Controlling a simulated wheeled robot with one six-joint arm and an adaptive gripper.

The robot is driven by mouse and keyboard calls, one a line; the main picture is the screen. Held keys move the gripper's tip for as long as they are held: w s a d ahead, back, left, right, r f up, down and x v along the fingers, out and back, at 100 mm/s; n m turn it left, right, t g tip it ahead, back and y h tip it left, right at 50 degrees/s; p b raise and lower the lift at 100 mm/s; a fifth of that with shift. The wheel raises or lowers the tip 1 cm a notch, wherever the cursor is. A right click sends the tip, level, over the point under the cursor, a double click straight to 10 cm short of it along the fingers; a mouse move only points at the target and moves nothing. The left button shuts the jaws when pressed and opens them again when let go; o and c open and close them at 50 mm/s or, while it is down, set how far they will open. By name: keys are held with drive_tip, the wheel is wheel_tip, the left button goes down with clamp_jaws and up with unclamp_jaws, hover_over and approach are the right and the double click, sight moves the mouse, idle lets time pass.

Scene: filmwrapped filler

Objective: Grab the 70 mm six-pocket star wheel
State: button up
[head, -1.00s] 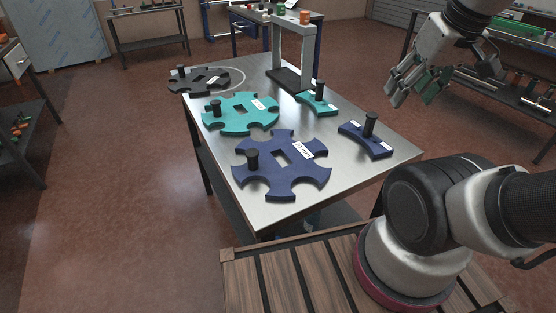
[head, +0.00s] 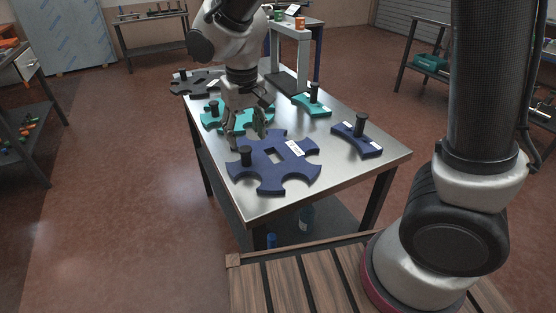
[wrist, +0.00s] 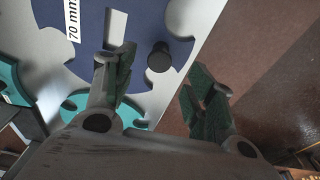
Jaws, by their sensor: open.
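The navy six-pocket star wheel (head: 272,177) lies flat near the front of the steel table. Its white label reads "70 mm" in the wrist view, where the wheel (wrist: 146,22) fills the upper middle. A black knob (head: 245,156) stands upright on its left side. My gripper (head: 246,134) is open and empty, pointing down above the wheel's back left part. In the wrist view the knob (wrist: 159,57) shows between the two green-padded fingers, beyond their tips; I see no contact. The wheel's back edge is partly hidden by the gripper in the head view.
A teal star wheel (head: 210,118) lies just behind, partly covered by my arm. A dark grey wheel (head: 190,87) is farther back. A navy curved guide (head: 355,141) and a teal one (head: 311,106) lie to the right, before a grey arch (head: 304,60). The table's front right is clear.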

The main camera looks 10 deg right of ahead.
sight(245, 149)
drive_tip(key=shift+w+a+f+m, duration=0.15)
drive_tip(key=shift+w+f+m, duration=0.05)
drive_tip(key=shift+f+m, duration=0.1)
drive_tip(key=f, duration=0.7)
drive_tip(key=shift+w+f, duration=0.2)
drive_tip(key=shift+w, duration=0.15)
drive_tip(key=shift+c, duration=0.5)
clamp_jaws()
